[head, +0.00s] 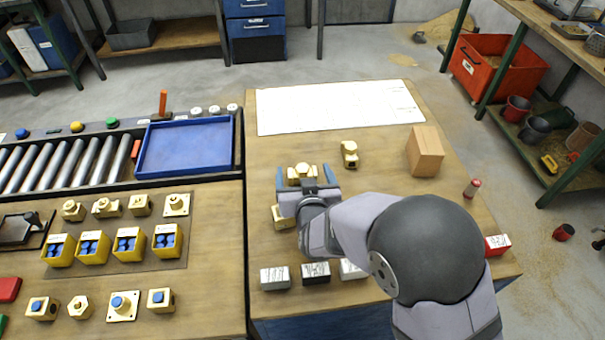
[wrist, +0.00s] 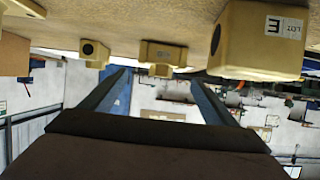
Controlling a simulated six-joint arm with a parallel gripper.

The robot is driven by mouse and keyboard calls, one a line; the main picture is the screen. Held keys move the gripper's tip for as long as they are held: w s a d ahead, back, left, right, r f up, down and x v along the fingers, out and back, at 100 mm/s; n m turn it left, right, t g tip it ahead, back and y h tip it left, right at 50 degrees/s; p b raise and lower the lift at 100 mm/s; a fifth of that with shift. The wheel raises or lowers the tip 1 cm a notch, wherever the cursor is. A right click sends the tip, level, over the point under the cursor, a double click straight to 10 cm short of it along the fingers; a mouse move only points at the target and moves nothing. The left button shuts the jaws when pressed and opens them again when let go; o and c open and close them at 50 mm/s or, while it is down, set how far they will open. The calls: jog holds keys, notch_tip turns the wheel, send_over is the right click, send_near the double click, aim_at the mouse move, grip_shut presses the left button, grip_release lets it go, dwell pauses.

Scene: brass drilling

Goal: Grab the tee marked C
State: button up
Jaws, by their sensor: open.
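My gripper (head: 305,180) is open, with one blue finger on each side of a brass fitting (head: 300,171) in the head view. In the wrist view, where the table is at the top, a brass fitting (wrist: 163,54) shows between and beyond the fingertips. I cannot tell whether the fingers touch it. A second brass fitting (head: 349,154) stands to the right, farther back. A third (head: 283,217) lies just left of my arm, partly hidden. A near brass piece in the wrist view (wrist: 255,40) carries a label with a large E. No C mark is readable.
A wooden block (head: 425,150) stands at the right. A white sheet (head: 335,107) covers the back of the table. Small labelled blocks (head: 274,278) line the front. A blue tray (head: 187,146) and more brass parts lie left.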

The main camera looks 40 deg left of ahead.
aim_at(303, 176)
notch_tip(303, 176, down, 2)
jog(key=shift+f, duration=0.2)
jog(key=shift+p+x, duration=0.35)
jog(key=shift+x, duration=0.65)
jog(key=shift+w+a, duration=0.3)
jog(key=shift+c, duration=0.3)
jog(key=c, duration=1.5)
jog(key=shift+r, duration=0.15)
jog(key=shift+c, duration=0.3)
